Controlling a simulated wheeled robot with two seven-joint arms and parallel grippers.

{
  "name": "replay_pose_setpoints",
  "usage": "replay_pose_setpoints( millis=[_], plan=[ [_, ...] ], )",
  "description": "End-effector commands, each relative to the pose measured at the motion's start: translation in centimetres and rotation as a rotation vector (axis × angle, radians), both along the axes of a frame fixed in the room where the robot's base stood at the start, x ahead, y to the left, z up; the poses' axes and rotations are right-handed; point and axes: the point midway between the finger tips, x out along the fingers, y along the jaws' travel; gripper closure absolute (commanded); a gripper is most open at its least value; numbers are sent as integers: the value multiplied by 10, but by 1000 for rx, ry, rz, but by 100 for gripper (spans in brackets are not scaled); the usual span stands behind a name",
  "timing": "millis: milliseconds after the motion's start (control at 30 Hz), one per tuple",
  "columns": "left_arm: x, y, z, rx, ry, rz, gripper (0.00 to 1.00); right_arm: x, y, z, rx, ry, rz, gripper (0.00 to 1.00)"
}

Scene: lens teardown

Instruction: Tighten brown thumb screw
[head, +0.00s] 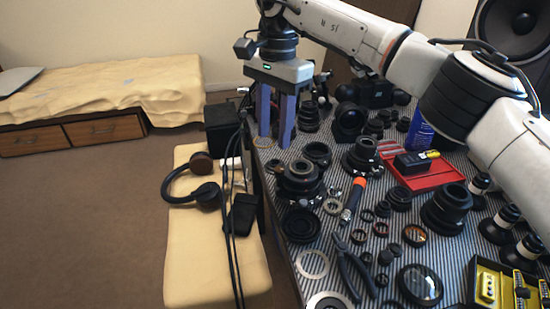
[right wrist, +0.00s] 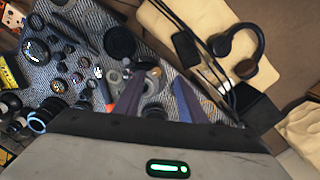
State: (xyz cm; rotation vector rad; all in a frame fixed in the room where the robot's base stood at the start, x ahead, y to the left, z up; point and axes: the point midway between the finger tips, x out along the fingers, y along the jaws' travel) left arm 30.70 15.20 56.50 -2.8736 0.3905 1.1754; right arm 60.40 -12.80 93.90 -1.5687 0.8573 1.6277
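My right gripper (head: 275,141) points down over the far left edge of the striped table. Its two blue-purple fingers are apart with nothing seen between them, and they also show in the right wrist view (right wrist: 157,84). A black lens assembly (head: 301,181) with small silvery knobs around its base stands on the table, nearer the camera than the fingers. A second similar lens assembly (head: 363,157) stands to its right. I cannot clearly make out a brown thumb screw; it is too small or hidden. My left gripper is not in view.
An orange-handled screwdriver (head: 353,198), pliers (head: 352,267), several rings and lens parts crowd the table. A red tray (head: 430,180) lies right. A yellow bench (head: 205,255) with headphones (head: 193,180) and hanging black cables (head: 232,200) is left of the table.

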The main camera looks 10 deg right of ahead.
Motion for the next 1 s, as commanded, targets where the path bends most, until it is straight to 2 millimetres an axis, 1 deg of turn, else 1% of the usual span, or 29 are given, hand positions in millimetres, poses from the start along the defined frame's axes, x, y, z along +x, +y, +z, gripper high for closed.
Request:
replay_pose_setpoints(
  millis=[33,67,167,267,500,600,700,833,1000],
  plan=[
    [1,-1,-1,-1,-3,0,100,2,-8,5,-26,-8,0,63],
    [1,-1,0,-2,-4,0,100,2,-11,6,-36,-11,0,63],
    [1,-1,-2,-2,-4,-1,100,2,-15,1,-49,-10,0,63],
    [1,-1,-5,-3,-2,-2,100,1,-15,-15,-49,-9,2,63],
    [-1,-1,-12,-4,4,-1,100,1,-14,-60,-45,-8,1,63],
    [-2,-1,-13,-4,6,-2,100,1,-13,-75,-45,-9,2,63],
    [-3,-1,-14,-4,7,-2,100,2,-13,-84,-45,-11,1,63],
    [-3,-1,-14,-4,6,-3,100,2,-13,-91,-43,-12,1,63],
    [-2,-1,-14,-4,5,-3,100,2,-13,-92,-43,-12,1,63]
  ],
)
